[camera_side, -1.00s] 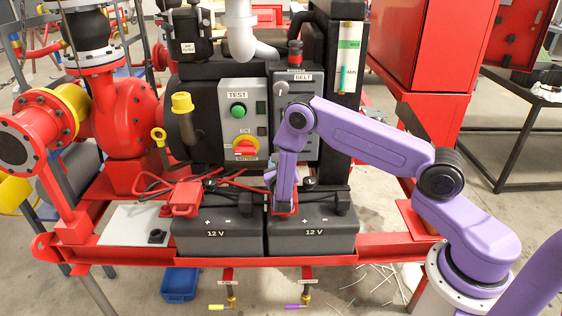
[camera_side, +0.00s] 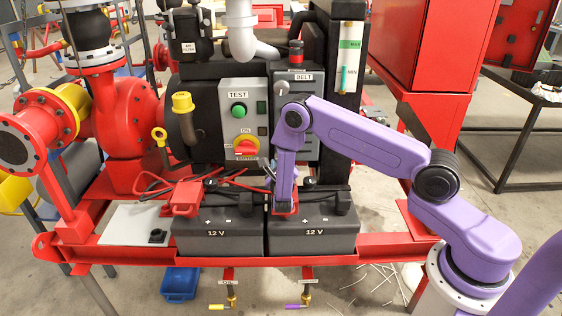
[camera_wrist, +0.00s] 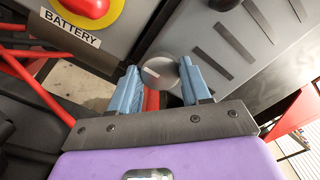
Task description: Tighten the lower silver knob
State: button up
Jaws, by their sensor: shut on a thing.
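The lower silver knob (camera_wrist: 166,65) is a round grey metal disc low on the grey panel in the wrist view, with a small pale and reddish mark on its face. My gripper (camera_wrist: 158,76) has its two light blue fingers on either side of the knob, shut on it. In the side view my gripper (camera_side: 269,172) is at the bottom of the belt panel (camera_side: 296,76), and my arm hides the lower knob there. The upper silver knob (camera_side: 282,88) shows above my wrist on that panel.
The test box (camera_side: 240,125), with a green button and a red-and-yellow battery switch (camera_side: 245,146), is just left of my wrist. Two 12 V batteries (camera_side: 312,234) with cables and red clamps (camera_side: 186,198) lie below.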

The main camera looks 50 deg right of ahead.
jog(key=o, duration=1.1)
jog(key=shift+c, duration=0.2)
jog(key=shift+a, duration=0.1)
jog(key=v, duration=1.7)
jog(key=shift+s, duration=0.2)
jog(key=shift+r, duration=0.1)
